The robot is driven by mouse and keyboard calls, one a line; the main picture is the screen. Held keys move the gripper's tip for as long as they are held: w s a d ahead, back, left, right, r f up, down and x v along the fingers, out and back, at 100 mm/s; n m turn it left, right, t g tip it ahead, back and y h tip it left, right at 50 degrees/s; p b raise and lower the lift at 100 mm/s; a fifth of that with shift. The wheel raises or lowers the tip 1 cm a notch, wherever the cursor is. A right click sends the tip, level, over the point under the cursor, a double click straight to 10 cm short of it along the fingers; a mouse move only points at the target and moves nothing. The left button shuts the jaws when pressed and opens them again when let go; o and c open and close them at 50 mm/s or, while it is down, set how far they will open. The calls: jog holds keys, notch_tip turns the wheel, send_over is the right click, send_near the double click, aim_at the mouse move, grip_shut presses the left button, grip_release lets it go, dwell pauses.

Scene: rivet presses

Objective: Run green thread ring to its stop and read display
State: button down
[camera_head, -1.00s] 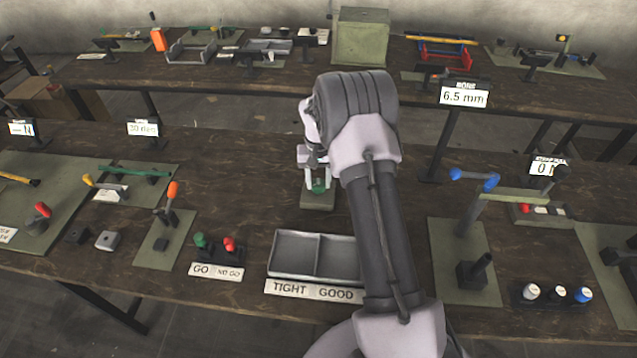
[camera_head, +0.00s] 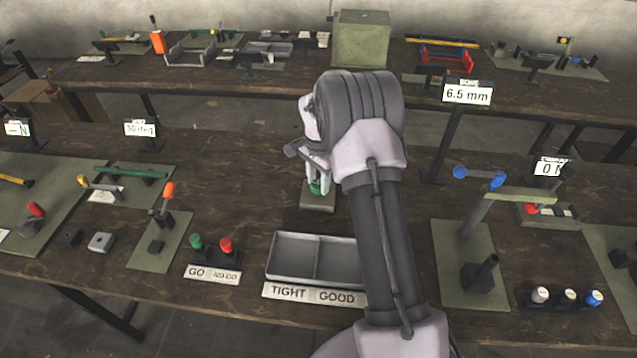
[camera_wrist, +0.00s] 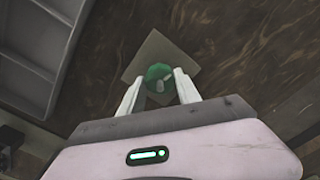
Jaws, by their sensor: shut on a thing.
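The green thread ring (camera_wrist: 158,72) stands on a small grey-green base plate (camera_wrist: 150,50) on the near bench. My gripper (camera_wrist: 159,84) reaches down over it, and its two white fingers are closed on the ring from either side. In the head view my gripper (camera_head: 318,187) is partly hidden behind my arm, and only a bit of green shows below it. The base plate also shows there (camera_head: 318,207). A display reading 6.5 mm (camera_head: 467,93), labelled BORE, stands behind my arm to the right. I cannot tell whether the ring is at its stop.
A grey two-part tray (camera_head: 290,262) labelled TIGHT and GOOD lies in front of the ring. Red and green GO/NO GO gauges (camera_head: 211,248) stand left of it. A blue-handled lever press (camera_head: 475,215) stands to the right. Bare bench lies left of the ring.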

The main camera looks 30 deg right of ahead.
aim_at(318, 184)
jog(key=shift+m, duration=0.5)
dwell(0.3)
jog(key=c, duration=0.9)
grip_release()
jog(key=shift+o, duration=0.2)
notch_tip(318, 184, up, 18)
jog(key=p, duration=0.4)
jog(key=shift+f+p, duration=0.25)
jog(key=shift+p, duration=0.1)
